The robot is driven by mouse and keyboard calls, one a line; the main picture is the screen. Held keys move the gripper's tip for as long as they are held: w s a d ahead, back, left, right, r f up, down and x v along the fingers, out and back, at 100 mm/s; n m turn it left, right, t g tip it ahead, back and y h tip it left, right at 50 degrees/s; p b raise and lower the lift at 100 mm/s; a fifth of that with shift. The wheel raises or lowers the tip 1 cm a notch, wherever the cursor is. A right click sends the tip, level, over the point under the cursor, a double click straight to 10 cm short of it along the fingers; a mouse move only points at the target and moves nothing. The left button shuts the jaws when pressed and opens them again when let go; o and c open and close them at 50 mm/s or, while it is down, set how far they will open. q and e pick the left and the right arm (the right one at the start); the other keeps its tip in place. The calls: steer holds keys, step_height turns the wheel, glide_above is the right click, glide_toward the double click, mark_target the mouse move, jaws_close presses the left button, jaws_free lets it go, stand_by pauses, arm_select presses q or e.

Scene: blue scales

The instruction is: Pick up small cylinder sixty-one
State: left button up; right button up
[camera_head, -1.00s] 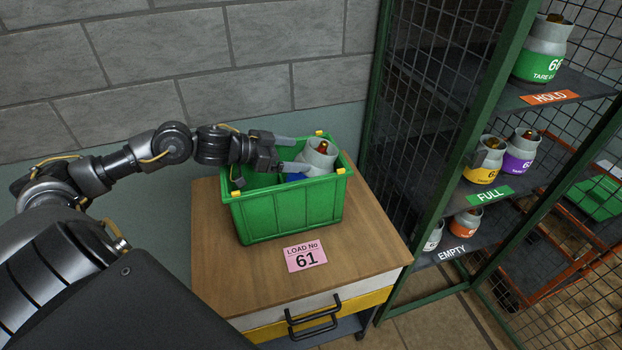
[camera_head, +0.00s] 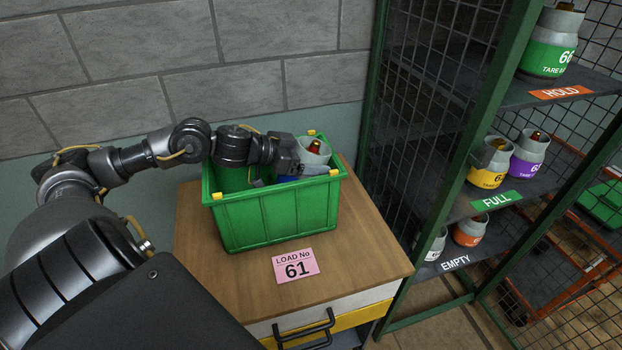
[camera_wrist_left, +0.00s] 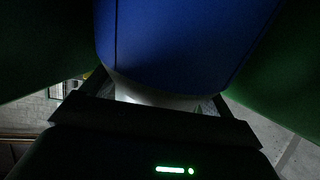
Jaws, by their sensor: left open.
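A small grey cylinder (camera_head: 314,152) with a blue band and a reddish-brown valve stands in the right part of a green crate (camera_head: 270,221). Its number is not readable. In the left wrist view, the blue band (camera_wrist_left: 185,42) fills the upper middle, and the open fingers lie on either side of the cylinder. My right gripper is not in view.
The crate stands on a wooden-topped cabinet (camera_head: 215,290) against a block wall. At right, a green mesh cage has shelves with a green-banded cylinder (camera_head: 549,45), a yellow one (camera_head: 488,165), a purple one (camera_head: 526,155) and an orange one (camera_head: 469,230).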

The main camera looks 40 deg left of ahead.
arm_select(q)
steer(key=shift+s+r, duration=0.15)
steer(key=shift+s, duration=0.15)
steer(key=shift+c, duration=0.4)
steer(key=shift+s+a, duration=0.1)
steer(key=shift+s, duration=0.05)
steer(key=shift+c, duration=2.4)
steer(key=c, duration=1.2)
steer(key=shift+r, duration=0.15)
steer(key=shift+c, duration=0.2)
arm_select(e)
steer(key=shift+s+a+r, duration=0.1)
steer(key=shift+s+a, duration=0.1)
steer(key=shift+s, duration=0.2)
